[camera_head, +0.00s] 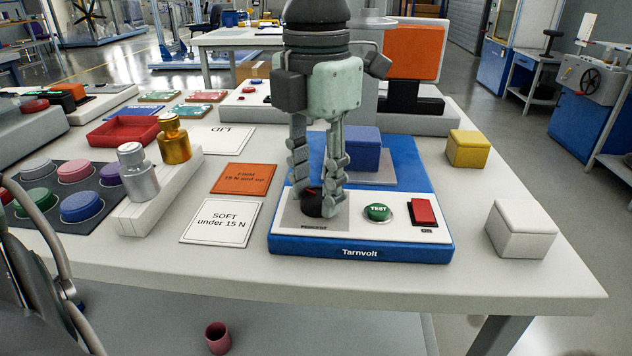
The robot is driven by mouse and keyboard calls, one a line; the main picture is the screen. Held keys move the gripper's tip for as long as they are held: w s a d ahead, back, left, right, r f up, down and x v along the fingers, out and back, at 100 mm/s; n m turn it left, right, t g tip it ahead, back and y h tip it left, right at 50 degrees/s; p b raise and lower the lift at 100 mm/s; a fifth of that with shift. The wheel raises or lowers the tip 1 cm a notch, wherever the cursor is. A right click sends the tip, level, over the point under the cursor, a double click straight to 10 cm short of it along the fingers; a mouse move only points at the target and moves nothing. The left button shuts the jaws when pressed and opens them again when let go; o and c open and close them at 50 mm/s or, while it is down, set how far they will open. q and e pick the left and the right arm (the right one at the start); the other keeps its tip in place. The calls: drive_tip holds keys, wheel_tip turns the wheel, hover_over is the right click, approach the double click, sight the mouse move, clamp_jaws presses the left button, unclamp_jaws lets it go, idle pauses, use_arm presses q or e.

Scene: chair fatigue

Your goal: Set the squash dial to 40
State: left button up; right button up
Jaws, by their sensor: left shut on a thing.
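The blue and white Tarnvolt machine (432,243) sits at the front of the white table. My left gripper (322,200) points straight down over the machine's left front, its fingers closed around the dark squash dial (311,208). The fingers hide most of the dial, and its setting cannot be read. A small label lies in front of the dial on a grey plate. To the right of the dial are a green TEST button (377,212) and a red rocker switch (424,212). A blue block (361,146) stands on the machine's rear plate, partly behind my gripper. My right gripper is not in view.
A white block (521,229) and a yellow block (467,148) stand right of the machine.

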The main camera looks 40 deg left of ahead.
use_arm(q)
drive_tip(key=shift+m, duration=0.3)
drive_tip(key=shift+f+m+b, duration=0.1)
drive_tip(key=shift+m+b, duration=0.7)
drive_tip(key=shift+m, duration=0.2)
drive_tip(key=m, duration=0.2)
drive_tip(key=shift+m+b, duration=0.3)
drive_tip(key=shift+b, duration=0.1)
drive_tip(key=m, duration=0.2)
drive_tip(key=shift+m, duration=0.3)
drive_tip(key=shift+w+m+b, duration=0.1)
drive_tip(key=shift+m+b, duration=0.25)
drive_tip(key=shift+m, duration=1.55)
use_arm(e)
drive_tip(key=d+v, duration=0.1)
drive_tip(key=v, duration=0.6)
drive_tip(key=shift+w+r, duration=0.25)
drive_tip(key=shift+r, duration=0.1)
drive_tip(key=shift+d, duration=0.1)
use_arm(q)
drive_tip(key=o, duration=1.2)
drive_tip(key=shift+c, duration=0.2)
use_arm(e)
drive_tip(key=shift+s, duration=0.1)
